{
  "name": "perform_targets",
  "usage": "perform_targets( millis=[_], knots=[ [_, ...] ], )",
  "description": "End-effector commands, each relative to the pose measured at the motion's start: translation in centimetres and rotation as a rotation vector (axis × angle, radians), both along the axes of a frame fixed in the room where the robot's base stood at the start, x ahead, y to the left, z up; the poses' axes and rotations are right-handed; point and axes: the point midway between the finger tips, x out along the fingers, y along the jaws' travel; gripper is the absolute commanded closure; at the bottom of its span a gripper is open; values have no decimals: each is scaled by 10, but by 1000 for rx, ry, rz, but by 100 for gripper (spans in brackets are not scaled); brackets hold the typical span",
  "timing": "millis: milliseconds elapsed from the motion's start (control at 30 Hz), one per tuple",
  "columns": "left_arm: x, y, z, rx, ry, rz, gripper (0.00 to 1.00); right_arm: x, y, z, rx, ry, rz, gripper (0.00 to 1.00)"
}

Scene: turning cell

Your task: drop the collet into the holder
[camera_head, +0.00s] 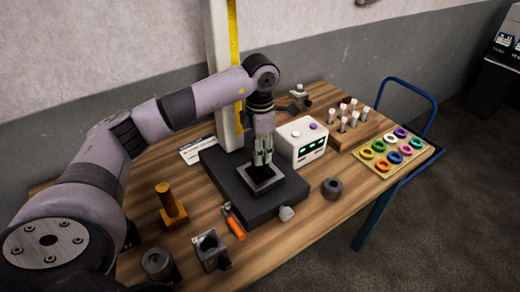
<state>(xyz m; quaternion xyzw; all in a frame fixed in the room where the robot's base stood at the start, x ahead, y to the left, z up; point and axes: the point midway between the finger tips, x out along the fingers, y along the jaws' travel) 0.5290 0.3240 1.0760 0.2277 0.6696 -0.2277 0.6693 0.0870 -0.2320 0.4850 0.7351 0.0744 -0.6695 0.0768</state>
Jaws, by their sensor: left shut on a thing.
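My left gripper (262,160) points straight down over the square, light-rimmed plate (266,187) on the dark base of the column stand. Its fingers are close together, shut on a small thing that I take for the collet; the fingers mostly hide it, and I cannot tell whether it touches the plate. A grey block with an opening in its top (211,251), which may be the holder, stands at the table's front. A dark round piece with a hole (157,263) stands left of it. My right gripper is not in view.
The white column (222,60) rises behind the gripper, with a white display box (303,142) on the right. An orange-handled tool (234,223), a brown post (165,200) and a dark ring (332,187) stand around the base. Coloured rings fill a tray (364,166) at right.

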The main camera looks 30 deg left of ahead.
Motion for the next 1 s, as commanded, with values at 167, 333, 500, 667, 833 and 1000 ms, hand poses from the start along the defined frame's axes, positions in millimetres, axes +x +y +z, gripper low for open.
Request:
perform_targets(
  millis=[167,333,500,667,833,1000],
  knots=[
    [0,0,0,-1,-1,0,100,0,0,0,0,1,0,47],
    [0,0,0,0,-1,0,100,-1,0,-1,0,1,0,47],
    [0,0,-4,0,-1,0,100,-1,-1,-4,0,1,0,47],
    [0,0,-7,0,-1,0,100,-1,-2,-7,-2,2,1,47],
    [0,0,-7,0,-1,0,100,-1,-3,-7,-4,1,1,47],
    [0,0,-7,0,-1,0,65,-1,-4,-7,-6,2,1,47]
  ],
)
